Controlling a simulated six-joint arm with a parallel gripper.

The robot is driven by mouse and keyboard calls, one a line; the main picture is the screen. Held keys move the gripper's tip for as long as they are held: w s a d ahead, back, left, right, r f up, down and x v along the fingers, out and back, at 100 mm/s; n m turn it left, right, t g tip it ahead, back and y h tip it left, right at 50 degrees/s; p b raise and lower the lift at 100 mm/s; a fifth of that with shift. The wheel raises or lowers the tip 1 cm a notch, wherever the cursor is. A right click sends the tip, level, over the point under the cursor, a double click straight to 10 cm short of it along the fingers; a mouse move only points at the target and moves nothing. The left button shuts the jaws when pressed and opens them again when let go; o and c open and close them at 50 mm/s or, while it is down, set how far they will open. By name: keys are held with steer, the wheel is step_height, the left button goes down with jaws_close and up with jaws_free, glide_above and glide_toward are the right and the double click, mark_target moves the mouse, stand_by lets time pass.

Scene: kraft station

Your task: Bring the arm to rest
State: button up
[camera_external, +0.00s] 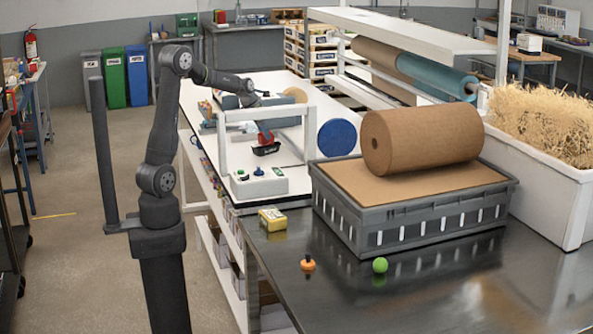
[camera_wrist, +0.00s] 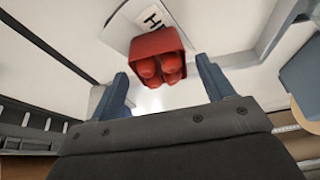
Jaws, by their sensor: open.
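My arm (camera_external: 165,130) stands at the left in the external view, with its upper link reaching right over the white table. My gripper (camera_wrist: 162,72) shows in the wrist view with its two blue-grey fingers spread apart and nothing between them. In the external view the fingers are too small and dark to make out near the white frame. A red box (camera_wrist: 158,43) with several rounded red pieces lies beyond the fingertips in the wrist view, apart from them.
A white frame (camera_external: 222,133) stands on the white table (camera_external: 196,100). A grey crate (camera_external: 345,220) bears a brown paper roll (camera_external: 425,136). A yellow box (camera_external: 272,219), orange object (camera_external: 307,263) and green ball (camera_external: 380,265) sit on the dark table, whose front is clear.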

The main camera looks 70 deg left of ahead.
steer(key=v, duration=0.9)
steer(key=x, duration=1.2)
steer(key=shift+f, duration=0.25)
step_height(320, 180, up, 29)
steer(key=w+d+m+h, duration=0.1)
steer(key=w+d+m, duration=0.2)
steer(key=d, duration=1.4)
steer(key=w+d+m+g+h, duration=0.1)
steer(key=w+d+m, duration=0.2)
steer(key=d, duration=1.4)
steer(key=shift+d+m+h, duration=0.15)
steer(key=shift+m+h, duration=0.25)
steer(key=shift+m, duration=0.6)
steer(key=shift+o, duration=0.5)
steer(key=shift+w+f, duration=0.1)
